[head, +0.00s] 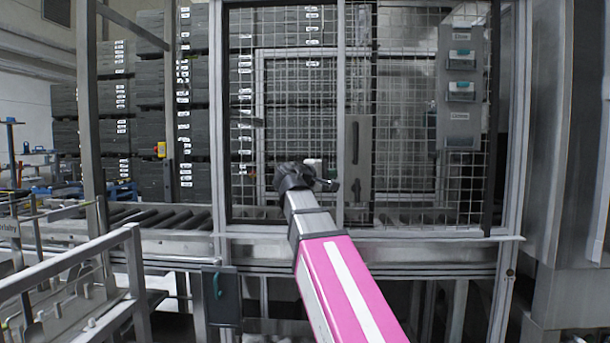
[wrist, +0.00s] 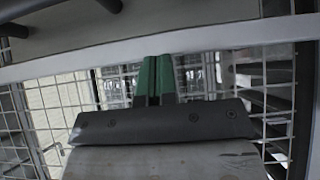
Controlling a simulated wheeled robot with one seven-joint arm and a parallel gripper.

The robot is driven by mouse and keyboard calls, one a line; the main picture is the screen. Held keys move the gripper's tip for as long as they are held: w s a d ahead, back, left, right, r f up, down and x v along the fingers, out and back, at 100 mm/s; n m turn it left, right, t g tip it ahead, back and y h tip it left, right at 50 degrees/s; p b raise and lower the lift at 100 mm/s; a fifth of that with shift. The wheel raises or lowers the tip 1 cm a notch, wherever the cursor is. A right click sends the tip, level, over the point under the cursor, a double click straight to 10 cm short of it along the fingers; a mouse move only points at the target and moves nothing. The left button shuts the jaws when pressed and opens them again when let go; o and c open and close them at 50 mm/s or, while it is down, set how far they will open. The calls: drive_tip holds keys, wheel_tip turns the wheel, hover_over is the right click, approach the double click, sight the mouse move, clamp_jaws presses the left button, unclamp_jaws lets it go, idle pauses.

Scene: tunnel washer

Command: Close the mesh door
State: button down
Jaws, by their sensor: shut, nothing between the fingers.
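The mesh door (head: 415,130) is a wire grid panel in a grey metal frame, in the middle of the head view. A grey handle plate (head: 357,160) is near the middle upright. I cannot tell how far the door stands open. My gripper (head: 333,186) is in front of the mesh, low and left of the handle plate; contact cannot be made out. In the wrist view its green fingers (wrist: 154,70) are shut together with nothing between them. Mesh and a pale metal bar (wrist: 160,42) lie beyond the fingers.
Stacked dark crates (head: 195,110) stand behind the mesh at the left. A roller conveyor (head: 150,215) runs below them. A metal railing (head: 70,262) is at the lower left. A document holder (head: 462,88) hangs at the right of the mesh, beside a steel cabinet (head: 560,150).

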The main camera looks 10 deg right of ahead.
sight(366, 173)
drive_tip(key=d, duration=0.3)
drive_tip(key=s+d, duration=0.1)
drive_tip(key=d, duration=0.3)
drive_tip(key=s+d, duration=0.1)
drive_tip(key=d, duration=0.2)
drive_tip(key=shift+s+d, duration=0.15)
drive_tip(key=shift+s, duration=0.05)
drive_tip(key=shift+r, duration=0.1)
